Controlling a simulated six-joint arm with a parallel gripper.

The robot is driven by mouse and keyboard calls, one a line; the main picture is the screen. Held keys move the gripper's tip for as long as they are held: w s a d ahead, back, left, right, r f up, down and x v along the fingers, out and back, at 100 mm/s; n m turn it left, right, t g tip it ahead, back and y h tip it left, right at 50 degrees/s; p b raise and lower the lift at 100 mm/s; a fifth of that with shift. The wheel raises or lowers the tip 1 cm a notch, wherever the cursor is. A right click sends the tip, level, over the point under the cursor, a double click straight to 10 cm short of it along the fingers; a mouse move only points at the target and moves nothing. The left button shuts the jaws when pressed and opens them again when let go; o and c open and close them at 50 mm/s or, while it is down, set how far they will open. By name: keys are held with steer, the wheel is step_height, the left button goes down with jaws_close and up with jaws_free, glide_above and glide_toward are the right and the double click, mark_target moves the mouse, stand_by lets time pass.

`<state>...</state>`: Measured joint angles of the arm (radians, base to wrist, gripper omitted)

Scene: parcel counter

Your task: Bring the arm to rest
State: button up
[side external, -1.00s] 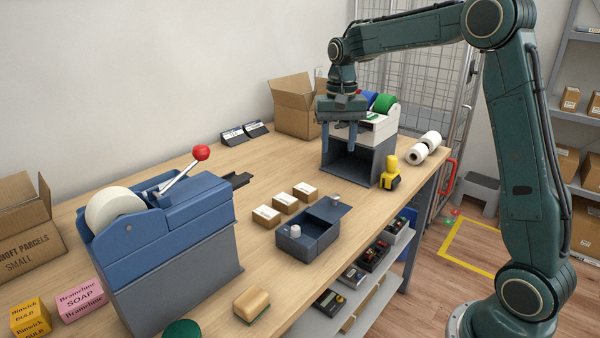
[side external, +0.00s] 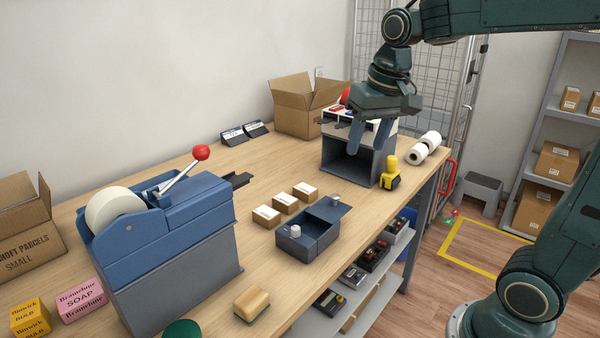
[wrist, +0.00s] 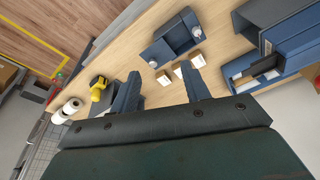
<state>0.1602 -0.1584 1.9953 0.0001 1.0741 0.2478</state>
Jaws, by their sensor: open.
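My gripper (side external: 369,138) is in the air in front of the grey and white label machine (side external: 345,160) at the far end of the counter. Its two fingers are apart with nothing between them. In the wrist view my gripper (wrist: 163,92) also shows open and empty, its fingers above the counter (wrist: 160,20). Part of the machine is hidden behind the gripper in the side view.
A yellow and black hand tool (side external: 390,172) and white rolls (side external: 424,146) stand right of the machine. A blue box with a sliding lid (side external: 308,236), small cartons (side external: 285,203) and a blue tape dispenser (side external: 165,235) occupy the counter.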

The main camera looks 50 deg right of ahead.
steer(key=s+a+f+n+t, duration=0.1)
steer(key=s+a+n, duration=0.1)
steer(key=s, duration=0.5)
steer(key=s+a+f+n+t, duration=0.2)
steer(key=s+a, duration=0.1)
steer(key=s, duration=0.4)
steer(key=shift+s+f+n, duration=0.15)
steer(key=shift+s+n, duration=0.05)
steer(key=shift+n, duration=0.1)
